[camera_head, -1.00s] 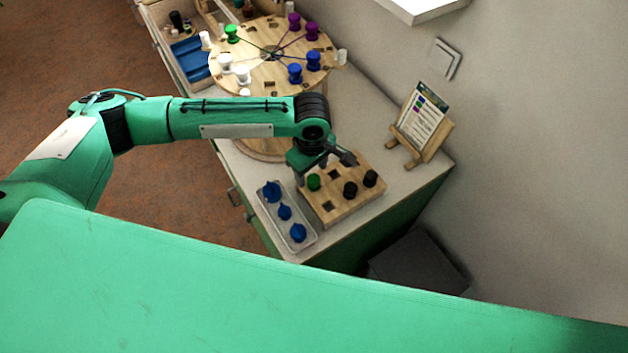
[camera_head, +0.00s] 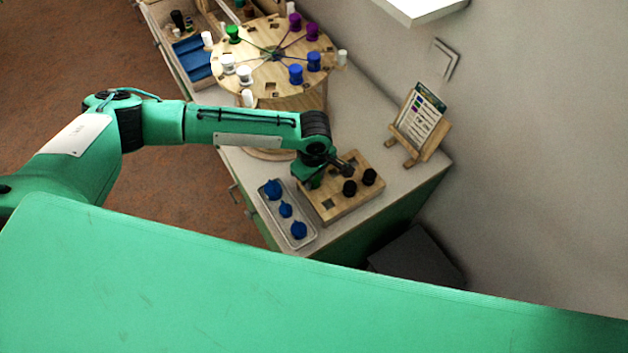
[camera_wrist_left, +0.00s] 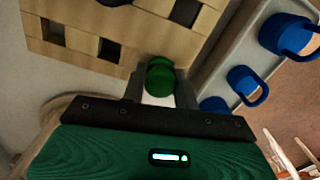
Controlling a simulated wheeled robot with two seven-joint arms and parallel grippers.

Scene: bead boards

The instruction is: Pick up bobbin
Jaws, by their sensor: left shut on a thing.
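A green bobbin (camera_wrist_left: 160,77) shows between the two fingers of my left gripper (camera_wrist_left: 161,88) in the left wrist view. The gripper is shut on it. In the head view my left gripper (camera_head: 312,180) is over the left part of the wooden holed board (camera_head: 341,207) and mostly hides the bobbin there. I cannot tell whether the bobbin is clear of the board. Two black bobbins, one of them here (camera_head: 349,188), stand on the board to the right. My right gripper is not in view.
A grey tray (camera_head: 309,243) with several blue pieces lies beside the board. A round wooden board (camera_head: 222,59) with coloured bobbins and cords stands farther back. A card on a wooden stand (camera_head: 419,118) is to the right, near the wall.

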